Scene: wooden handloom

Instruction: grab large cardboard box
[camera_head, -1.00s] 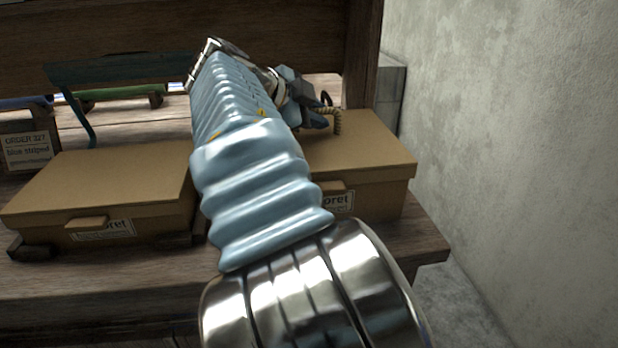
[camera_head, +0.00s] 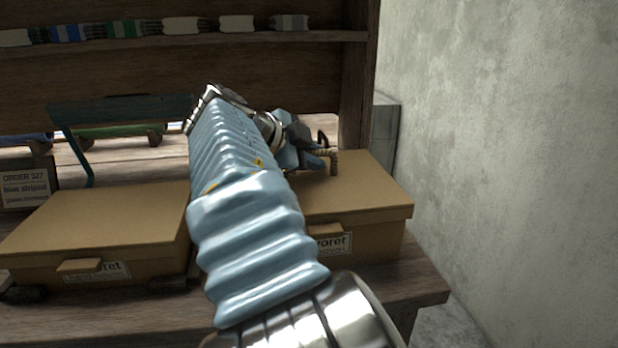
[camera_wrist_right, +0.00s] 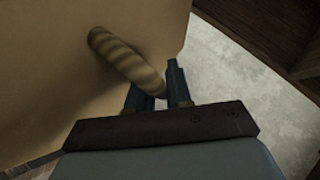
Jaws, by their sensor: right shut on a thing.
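Two tan cardboard boxes with lids and front labels stand side by side on the wooden bench in the head view: one at the left (camera_head: 100,220) and one at the right (camera_head: 368,195). My right arm covers part of the right box and the gap between them. My right gripper (camera_head: 312,157) is at the far part of the right box's lid, shut on a twisted rope handle (camera_head: 334,162). The wrist view shows the rope handle (camera_wrist_right: 125,60) with its end at the dark fingers (camera_wrist_right: 160,88), against the tan box surface (camera_wrist_right: 50,70). My left gripper is not in view.
A rough plaster wall (camera_head: 500,150) stands close to the right of the bench. A dark upright post (camera_head: 358,80) rises behind the right box. A shelf (camera_head: 200,42) with several yarn bundles runs across the back. A labelled box (camera_head: 24,187) sits at the far left.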

